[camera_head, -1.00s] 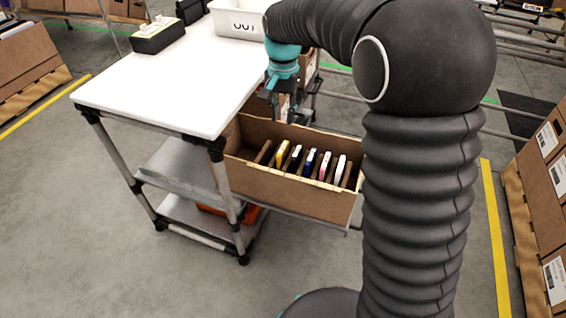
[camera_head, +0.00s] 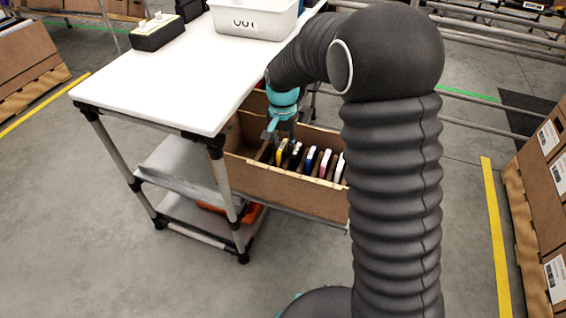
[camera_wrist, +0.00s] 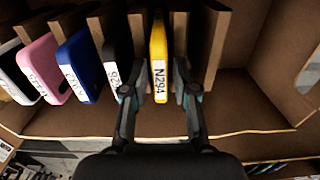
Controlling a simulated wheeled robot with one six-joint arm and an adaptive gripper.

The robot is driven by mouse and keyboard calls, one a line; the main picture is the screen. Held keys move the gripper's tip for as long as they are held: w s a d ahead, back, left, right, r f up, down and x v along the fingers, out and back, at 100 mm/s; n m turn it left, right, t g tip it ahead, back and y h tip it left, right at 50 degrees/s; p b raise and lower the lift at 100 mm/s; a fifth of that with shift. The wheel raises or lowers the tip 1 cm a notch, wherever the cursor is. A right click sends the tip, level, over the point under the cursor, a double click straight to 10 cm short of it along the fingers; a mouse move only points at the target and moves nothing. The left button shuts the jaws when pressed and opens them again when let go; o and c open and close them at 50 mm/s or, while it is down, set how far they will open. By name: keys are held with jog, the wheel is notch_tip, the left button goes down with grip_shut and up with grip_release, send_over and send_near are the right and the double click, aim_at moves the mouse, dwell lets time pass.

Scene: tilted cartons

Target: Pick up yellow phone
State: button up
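The yellow phone (camera_head: 281,152) stands on edge in an open cardboard carton (camera_head: 300,190), at the left end of a row of phones. In the wrist view the yellow phone (camera_wrist: 158,45) shows a white label reading N294. My gripper (camera_wrist: 158,88) is open, with one finger on each side of the yellow phone. Gaps show between the fingers and the phone. In the head view my gripper (camera_head: 279,136) reaches down into the carton above the yellow phone and partly hides it.
A black phone (camera_wrist: 112,70) stands close to the left finger, then a blue phone (camera_wrist: 78,70), a pink one (camera_wrist: 45,68) and a white one (camera_wrist: 14,75). Cardboard dividers (camera_wrist: 212,40) separate them. A white table (camera_head: 180,75) holds a white bin (camera_head: 250,22).

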jog(key=shift+f, duration=0.5)
grip_shut()
jog(key=shift+r, duration=0.1)
